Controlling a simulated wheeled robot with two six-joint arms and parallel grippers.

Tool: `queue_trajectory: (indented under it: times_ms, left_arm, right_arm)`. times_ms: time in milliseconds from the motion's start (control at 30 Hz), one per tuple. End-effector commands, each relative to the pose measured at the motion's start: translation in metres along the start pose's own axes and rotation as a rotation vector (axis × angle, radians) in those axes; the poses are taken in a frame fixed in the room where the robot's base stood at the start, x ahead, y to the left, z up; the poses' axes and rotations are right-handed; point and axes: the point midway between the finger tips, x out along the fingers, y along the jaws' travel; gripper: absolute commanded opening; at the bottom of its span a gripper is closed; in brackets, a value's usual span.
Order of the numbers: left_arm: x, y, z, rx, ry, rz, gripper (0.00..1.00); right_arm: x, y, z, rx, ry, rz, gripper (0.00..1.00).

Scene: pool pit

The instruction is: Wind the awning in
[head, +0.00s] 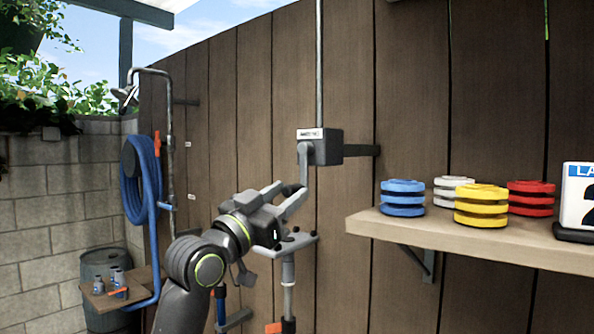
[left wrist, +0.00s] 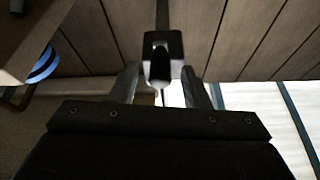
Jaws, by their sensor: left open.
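The awning's winder box (head: 328,147) is a grey block with a white label, fixed to the plank wall under a vertical rod (head: 319,60). A short grey crank arm (head: 303,165) hangs down from its face, with a dark knob (head: 290,188) near its lower end. My left gripper (head: 285,193) is open, with its fingertips at the knob. In the left wrist view the crank (left wrist: 160,62) shows between and beyond the two fingers (left wrist: 163,88). Whether they touch the knob, I cannot tell. My right gripper is out of view.
At left are a shower pipe (head: 170,110), blue hose (head: 140,180) and a small wooden shelf (head: 100,295) with bottles.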

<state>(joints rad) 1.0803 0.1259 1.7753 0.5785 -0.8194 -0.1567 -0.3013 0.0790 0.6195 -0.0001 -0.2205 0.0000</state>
Motion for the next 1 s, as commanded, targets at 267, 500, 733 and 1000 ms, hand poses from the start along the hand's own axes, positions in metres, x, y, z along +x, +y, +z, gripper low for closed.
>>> queue_trajectory:
  times_ms: [267,500,733,1000]
  left_arm:
    - [0.034,0.0,-0.001,-0.001,-0.002,0.001,0.42]
    - [0.039,0.0,0.001,0.0,0.0,0.0,0.42]
    - [0.038,0.0,0.001,0.0,0.0,0.0,0.32]
    - [0.038,0.0,0.001,0.0,0.0,0.0,0.0]
  right_arm:
    - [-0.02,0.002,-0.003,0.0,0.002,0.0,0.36]
    - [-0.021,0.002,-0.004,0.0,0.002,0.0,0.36]
    - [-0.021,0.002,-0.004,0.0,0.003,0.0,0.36]
    - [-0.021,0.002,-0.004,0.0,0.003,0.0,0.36]
